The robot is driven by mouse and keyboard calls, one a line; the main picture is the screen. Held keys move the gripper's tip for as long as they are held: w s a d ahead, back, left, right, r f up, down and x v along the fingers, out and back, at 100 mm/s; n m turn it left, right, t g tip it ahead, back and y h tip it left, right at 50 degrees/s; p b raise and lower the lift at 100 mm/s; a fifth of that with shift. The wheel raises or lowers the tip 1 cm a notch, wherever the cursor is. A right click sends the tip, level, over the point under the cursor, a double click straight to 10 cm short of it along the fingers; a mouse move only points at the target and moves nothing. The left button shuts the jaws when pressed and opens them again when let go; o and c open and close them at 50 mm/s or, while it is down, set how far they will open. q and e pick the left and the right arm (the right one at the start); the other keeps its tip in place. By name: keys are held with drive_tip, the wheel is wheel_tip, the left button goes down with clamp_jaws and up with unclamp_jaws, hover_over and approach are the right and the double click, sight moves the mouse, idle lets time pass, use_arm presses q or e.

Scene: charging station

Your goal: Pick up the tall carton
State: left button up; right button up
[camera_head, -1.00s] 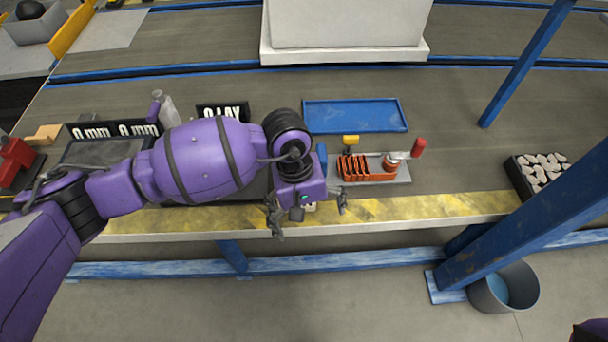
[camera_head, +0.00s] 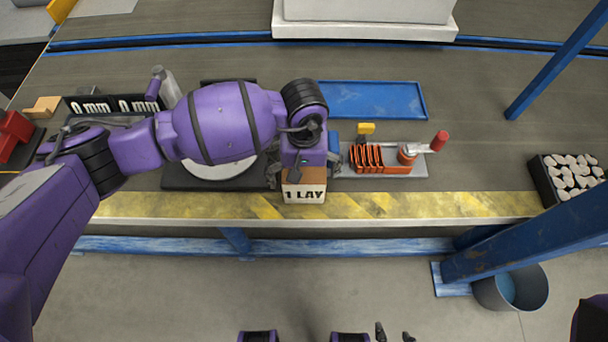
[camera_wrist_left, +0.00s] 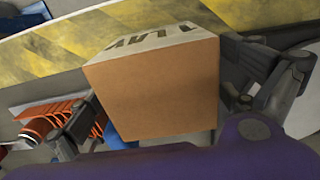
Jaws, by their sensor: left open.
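A brown carton (camera_head: 304,188) with a white label reading "1 LAY" stands at the front of the bench, by the yellow striped edge. My left gripper (camera_head: 305,178) is over it from above, open, with one finger on each side. In the left wrist view the carton (camera_wrist_left: 155,90) fills the space between the two fingers. A small gap shows beside the left finger; contact at the right finger is hard to tell. The carton's upper part is partly hidden by my gripper in the head view. Dark fingertips, probably my right gripper (camera_head: 394,334), show at the bottom edge.
Right of the carton is a grey plate with an orange coil and red-handled clamp (camera_head: 390,160). Behind it lies an empty blue tray (camera_head: 372,84). A round white plate on a dark base (camera_head: 190,178) is to the left. A blue post (camera_head: 540,222) crosses at right.

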use_arm(q)
wheel_tip(320, 180, down, 3)
drive_tip(key=shift+r, duration=0.1)
drive_tip(key=c, duration=1.5)
drive_tip(key=shift+c, duration=0.3)
drive_tip(key=shift+r, duration=0.2)
